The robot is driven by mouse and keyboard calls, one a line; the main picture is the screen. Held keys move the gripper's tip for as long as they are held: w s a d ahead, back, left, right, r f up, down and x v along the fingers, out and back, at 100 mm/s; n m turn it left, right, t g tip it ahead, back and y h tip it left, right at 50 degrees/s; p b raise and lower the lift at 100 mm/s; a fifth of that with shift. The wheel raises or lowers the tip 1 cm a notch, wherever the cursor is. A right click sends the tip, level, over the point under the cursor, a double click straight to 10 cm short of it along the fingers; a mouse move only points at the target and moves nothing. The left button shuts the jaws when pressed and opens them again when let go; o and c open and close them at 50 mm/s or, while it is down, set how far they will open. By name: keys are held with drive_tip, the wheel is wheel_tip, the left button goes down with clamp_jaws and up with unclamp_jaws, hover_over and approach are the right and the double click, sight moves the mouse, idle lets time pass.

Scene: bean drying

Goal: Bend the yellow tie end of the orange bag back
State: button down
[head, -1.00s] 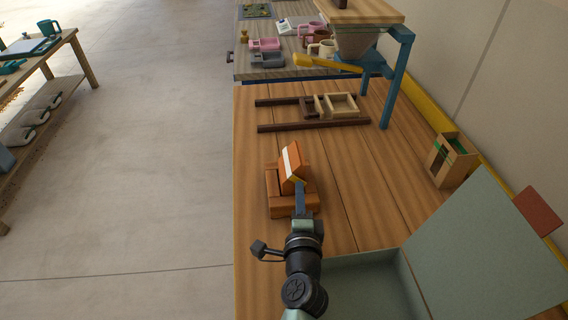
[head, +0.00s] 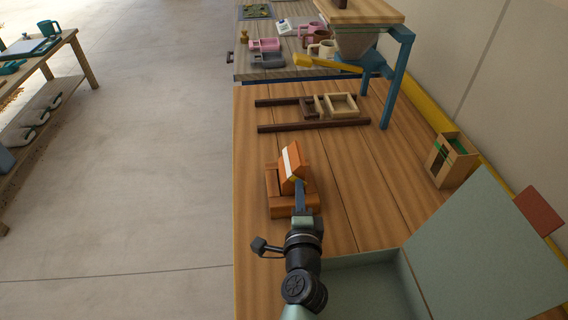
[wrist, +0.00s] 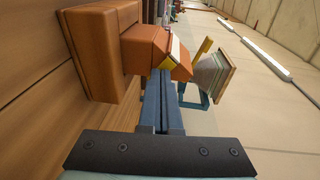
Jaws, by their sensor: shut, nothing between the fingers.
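The orange bag (head: 290,168) with a white band leans in an orange-brown holder (head: 294,212) on the wooden bench. Its yellow tie end (head: 299,180) shows as a small patch at the bag's near edge; it also shows in the wrist view (wrist: 173,57). My gripper (head: 299,186) is shut and empty. Its blue fingers (wrist: 160,75) reach up to the bag, with their tips right by the yellow tie. I cannot tell whether they touch it. The fingers hide part of the bag's near side.
A grey-green box (head: 365,285) with a raised lid stands at the near right. A small wooden box (head: 452,160) is at the right wall. Dark rails (head: 312,126) with a wooden frame and a blue hopper stand (head: 393,85) lie farther back. The bench left of the rails' near end is bare.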

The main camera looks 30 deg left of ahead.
idle(0.4)
drive_tip(key=shift+v, duration=2.5)
drive_tip(key=w+d+r+n+t+p, duration=0.1)
drive_tip(key=d+r+n+t, duration=0.15)
drive_tip(key=r, duration=0.85)
drive_tip(key=d+r+n+t, duration=0.2)
drive_tip(key=r+n, duration=0.2)
drive_tip(key=r, duration=0.8)
drive_tip(key=w+d+r+n+t+p, duration=0.1)
drive_tip(key=d+r+n+t, duration=0.15)
drive_tip(key=r, duration=0.85)
drive_tip(key=s+d+r+n+t+h, duration=0.2)
drive_tip(key=s+r, duration=0.5)
drive_tip(key=r, duration=0.4)
drive_tip(key=s+d+r+n+t+h, duration=0.1)
drive_tip(key=s+d+r+t+h, duration=0.2)
drive_tip(key=r, duration=0.8)
drive_tip(key=s+d+h, duration=0.2)
drive_tip(key=s+d, duration=0.1)
drive_tip(key=shift+s+d+n, duration=0.3)
drive_tip(key=shift+s+n, duration=0.05)
drive_tip(key=shift+n, duration=0.05)
